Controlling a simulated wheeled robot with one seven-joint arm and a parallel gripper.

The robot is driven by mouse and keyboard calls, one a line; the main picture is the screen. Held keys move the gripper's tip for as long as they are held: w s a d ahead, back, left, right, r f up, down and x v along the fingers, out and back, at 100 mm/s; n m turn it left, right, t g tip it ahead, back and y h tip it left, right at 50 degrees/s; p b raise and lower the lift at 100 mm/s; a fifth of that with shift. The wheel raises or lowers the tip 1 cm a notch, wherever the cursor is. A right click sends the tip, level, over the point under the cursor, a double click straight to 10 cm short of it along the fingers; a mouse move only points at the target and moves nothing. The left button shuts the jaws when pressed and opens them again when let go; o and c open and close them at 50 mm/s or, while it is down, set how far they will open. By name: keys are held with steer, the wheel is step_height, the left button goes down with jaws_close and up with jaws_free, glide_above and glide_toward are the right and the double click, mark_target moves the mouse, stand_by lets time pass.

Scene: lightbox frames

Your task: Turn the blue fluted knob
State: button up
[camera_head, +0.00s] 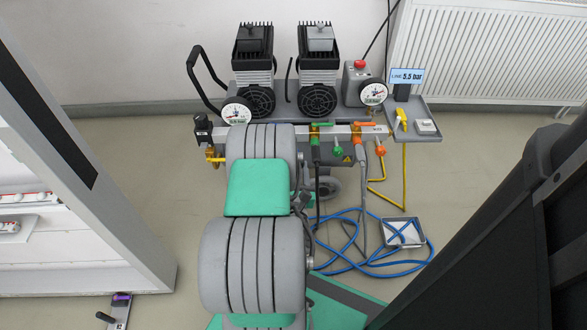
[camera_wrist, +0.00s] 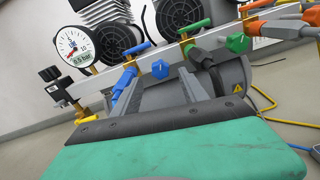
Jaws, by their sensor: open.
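The blue fluted knob (camera_wrist: 160,69) is in the upper middle of the wrist view, on the front of a grey manifold. My gripper (camera_wrist: 157,76) is open, its two grey fingers pointing at the manifold. The knob shows between the fingertips in the picture; I cannot tell how far ahead of them it is. The fingers hold nothing. A blue T-handle (camera_wrist: 137,48) sits just up and left of the knob, above a blue hose fitting. In the head view my own arm hides the blue knob and the gripper.
To the right are a green knob (camera_wrist: 238,43), a green handle (camera_wrist: 195,25) and an orange knob (camera_head: 380,150). A pressure gauge (camera_wrist: 74,43) stands at left. Compressors (camera_head: 254,68) are behind. Blue hose (camera_head: 345,262) and a small tray (camera_head: 418,238) lie on the floor.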

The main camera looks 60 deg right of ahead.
steer(key=shift+n, duration=0.3)
steer(key=p+x, duration=0.1)
steer(key=x, duration=0.6)
steer(key=shift+d, duration=0.2)
steer(key=shift+c, duration=0.2)
jaws_close()
